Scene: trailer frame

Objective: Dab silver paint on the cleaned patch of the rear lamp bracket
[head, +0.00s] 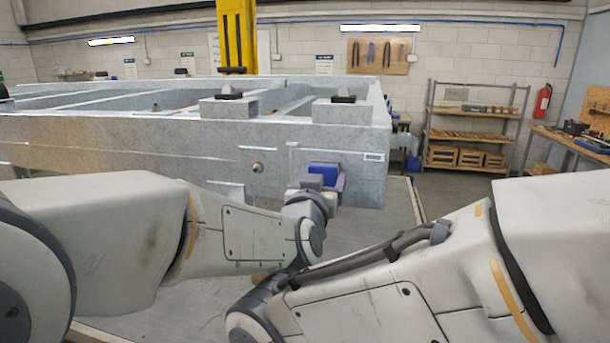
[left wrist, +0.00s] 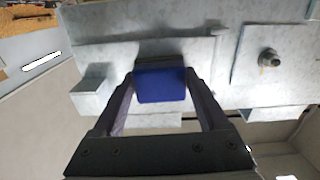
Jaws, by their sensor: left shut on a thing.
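My left gripper (head: 325,180) is at the right end of the trailer frame's grey galvanised rear beam (head: 120,145). It is shut on a blue block (head: 323,168). In the left wrist view the blue block (left wrist: 161,86) sits between the two fingers, with a dark strip along its far edge close to the metal. I cannot tell whether it touches the metal. The metal directly behind the block is hidden, and I cannot make out a cleaned patch or the lamp bracket for certain. A bolt (left wrist: 268,58) stands out of a plate beside the block. My right gripper is out of view.
The same bolt (head: 258,167) shows left of my left gripper in the head view. A small plate (head: 228,190) hangs below the beam. A yellow column (head: 237,35) rises behind the frame. Shelves (head: 472,125) and a workbench (head: 575,143) stand well away at the right.

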